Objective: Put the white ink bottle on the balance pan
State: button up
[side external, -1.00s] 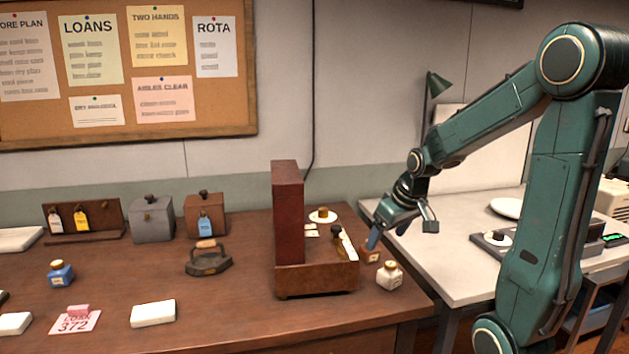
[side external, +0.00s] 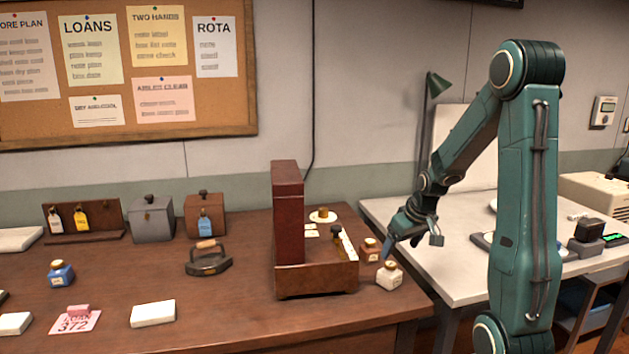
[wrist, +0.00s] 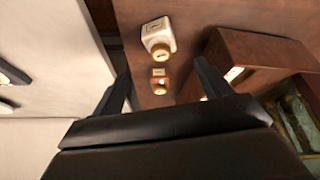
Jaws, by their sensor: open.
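The white ink bottle (side external: 389,276), with a tan cap, stands upright near the right end of the brown table. It shows at top centre in the wrist view (wrist: 155,32). My gripper (side external: 412,243) is open and empty, above and to the right of the bottle in the side view. In the wrist view its fingers (wrist: 163,86) are spread, with the white bottle beyond their tips.
A brown ink bottle (side external: 369,251) stands close behind the white one. A wooden box with a tall upright part (side external: 316,279) stands just left of both. A blue ink bottle (side external: 61,273) and an iron (side external: 208,260) are farther left. The white table (side external: 464,272) is largely clear near my gripper.

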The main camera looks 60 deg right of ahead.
aim_at(391, 264)
jog(key=shift+x, duration=3.15)
jog(key=shift+f, duration=0.1)
jog(key=shift+a+x, duration=0.1)
jog(key=shift+x, duration=1.15)
jog(key=shift+a+x, duration=0.15)
jog(key=shift+x, duration=1.1)
jog(key=shift+w, duration=0.1)
jog(key=c, duration=1.3)
jog(key=shift+o, duration=0.2)
notch_tip(391, 264, up, 20)
